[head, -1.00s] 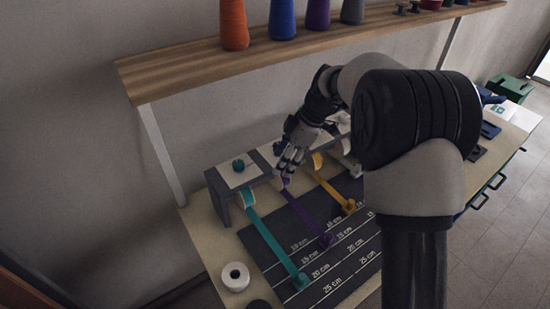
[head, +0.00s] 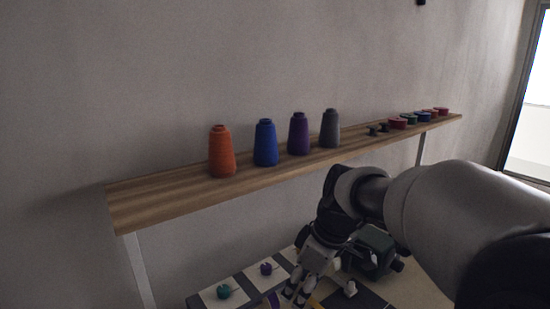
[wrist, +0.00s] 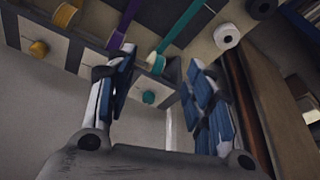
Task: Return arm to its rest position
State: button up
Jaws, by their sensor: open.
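My gripper (head: 299,287) hangs low in the head view, in front of the ribbon stand (head: 238,290), with my arm reaching in from the right. In the wrist view my gripper (wrist: 155,78) has its two blue-padded fingers wide apart with nothing between them. Beyond the fingers, the wrist view shows the stand (wrist: 72,48), a teal ribbon (wrist: 180,25), a purple ribbon (wrist: 127,15) and a yellow roll (wrist: 65,14).
A wooden shelf (head: 160,199) spans above the table, holding orange (head: 221,155), blue (head: 265,145), purple (head: 299,135) and grey (head: 330,130) thread cones. A dark green machine-like object (head: 368,252) stands right of my gripper. A white roll (wrist: 227,37) shows in the wrist view.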

jog(key=s+d+m+t+h, duration=0.1)
jog(key=s+d+m, duration=0.3)
jog(key=s, duration=0.7)
jog(key=s+d+m+t+h, duration=0.1)
jog(key=s+d+m+h, duration=0.1)
jog(key=s+d+m, duration=0.2)
jog(key=s+m, duration=0.3)
jog(key=s, duration=0.4)
jog(key=shift+s+d+r+t, duration=0.25)
jog(key=shift+r+t, duration=0.05)
jog(key=shift+t, duration=0.1)
